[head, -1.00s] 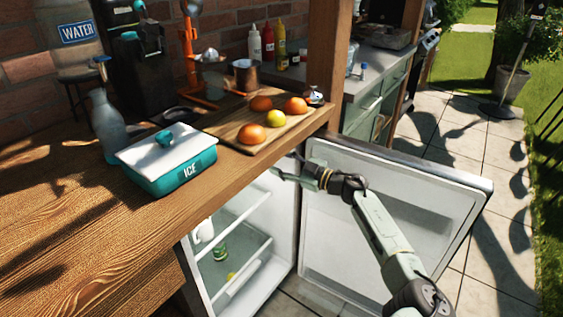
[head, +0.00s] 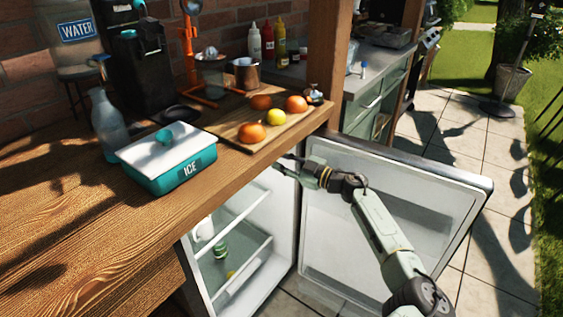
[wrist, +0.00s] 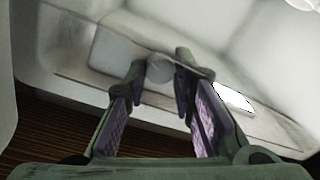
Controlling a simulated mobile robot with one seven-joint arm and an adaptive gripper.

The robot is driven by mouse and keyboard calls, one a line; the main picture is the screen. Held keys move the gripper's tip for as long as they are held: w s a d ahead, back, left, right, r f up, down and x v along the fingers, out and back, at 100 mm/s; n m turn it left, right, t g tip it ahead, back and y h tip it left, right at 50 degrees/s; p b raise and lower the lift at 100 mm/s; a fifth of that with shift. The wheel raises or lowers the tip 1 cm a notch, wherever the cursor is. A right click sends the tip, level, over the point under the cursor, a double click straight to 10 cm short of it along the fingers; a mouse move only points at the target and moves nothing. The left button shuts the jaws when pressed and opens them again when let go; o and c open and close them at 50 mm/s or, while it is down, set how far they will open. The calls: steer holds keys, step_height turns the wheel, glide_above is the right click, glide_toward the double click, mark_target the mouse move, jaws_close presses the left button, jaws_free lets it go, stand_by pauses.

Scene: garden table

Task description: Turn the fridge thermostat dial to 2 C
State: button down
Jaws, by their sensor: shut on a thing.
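The thermostat dial (wrist: 159,70) is a small round grey knob in the wrist view, on a pale housing inside the fridge. My gripper (wrist: 160,82) has one fingertip on each side of the dial and is shut on it. The dial's marks and its setting cannot be read. In the head view the fridge (head: 228,225) stands open under the counter.
The open fridge door (head: 400,215) stands to the right, behind my arm. The wooden counter (head: 90,230) overhangs the fridge and bears an ice box (head: 165,160) and a board with fruit (head: 235,125). Inside the fridge is a shelf (head: 250,250) with a green-labelled container (head: 220,250).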

steer(key=m+p, duration=0.3)
stand_by(0.4)
steer(key=c, duration=1.3)
jaws_free()
steer(key=shift+c, duration=0.2)
steer(key=v, duration=1.2)
steer(key=shift+f, duration=0.15)
